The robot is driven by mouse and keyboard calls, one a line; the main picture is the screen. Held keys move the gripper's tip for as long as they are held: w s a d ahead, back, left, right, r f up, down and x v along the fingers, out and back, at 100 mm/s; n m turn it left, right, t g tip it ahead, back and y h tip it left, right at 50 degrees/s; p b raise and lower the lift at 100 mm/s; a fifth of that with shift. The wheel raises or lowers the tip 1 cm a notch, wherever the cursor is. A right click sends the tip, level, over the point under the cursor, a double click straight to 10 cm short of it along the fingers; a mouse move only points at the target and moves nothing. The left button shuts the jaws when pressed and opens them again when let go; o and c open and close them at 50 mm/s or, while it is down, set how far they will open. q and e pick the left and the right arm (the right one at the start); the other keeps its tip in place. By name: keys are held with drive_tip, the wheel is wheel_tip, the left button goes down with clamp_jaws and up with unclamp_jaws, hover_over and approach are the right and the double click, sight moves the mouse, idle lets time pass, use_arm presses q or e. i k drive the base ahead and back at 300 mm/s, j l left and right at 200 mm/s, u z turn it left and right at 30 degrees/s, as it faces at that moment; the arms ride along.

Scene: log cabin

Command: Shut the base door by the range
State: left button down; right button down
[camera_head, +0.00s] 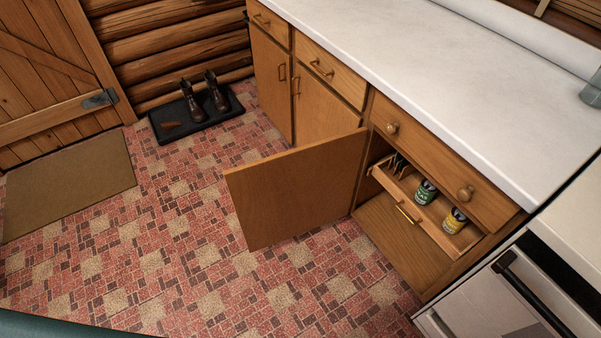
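The base door (296,187) by the range stands wide open, swung out from its hinge on the left side of the cabinet opening. Its flat wooden face reaches out over the floor. The range (497,305) stands to the right of the cabinet. Neither of my grippers is in view.
A white countertop (420,75) runs above the cabinets. The other base doors (325,104) and upper drawers look shut. Boots (215,92) stand on a black tray by the log wall. A brown mat (70,185) lies at left. The brick-patterned floor (190,250) before the door is clear.

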sight(275, 198)
drive_tip(key=k+z, duration=0.3)
drive_tip(key=k+l+z, duration=0.15)
drive_tip(key=k+z, duration=0.2)
drive_tip(key=j+z, duration=0.1)
drive_tip(key=z, duration=0.3)
drive_tip(key=i+j+z, duration=0.1)
drive_tip(key=z, duration=0.35)
drive_tip(key=j+z, duration=0.2)
drive_tip(key=z, duration=0.2)
drive_tip(key=j+z, duration=0.15)
drive_tip(key=z, duration=0.3)
drive_tip(key=j+z, duration=0.15)
drive_tip(key=z, duration=0.25)
drive_tip(key=k+j, duration=0.2)
drive_tip(key=j, duration=0.35)
drive_tip(key=k+j, duration=0.2)
drive_tip(key=j, duration=0.35)
drive_tip(key=k+j, duration=0.25)
drive_tip(key=j, duration=0.3)
drive_tip(key=k+j, duration=0.2)
drive_tip(key=j, duration=0.35)
drive_tip(key=k+j, duration=0.2)
drive_tip(key=j, duration=0.3)
drive_tip(key=k+j, duration=0.2)
drive_tip(key=j, duration=0.35)
drive_tip(key=k+j, duration=0.2)
drive_tip(key=j, duration=0.35)
drive_tip(key=k+j, duration=0.2)
drive_tip(key=j, duration=0.35)
drive_tip(key=z, duration=0.05)
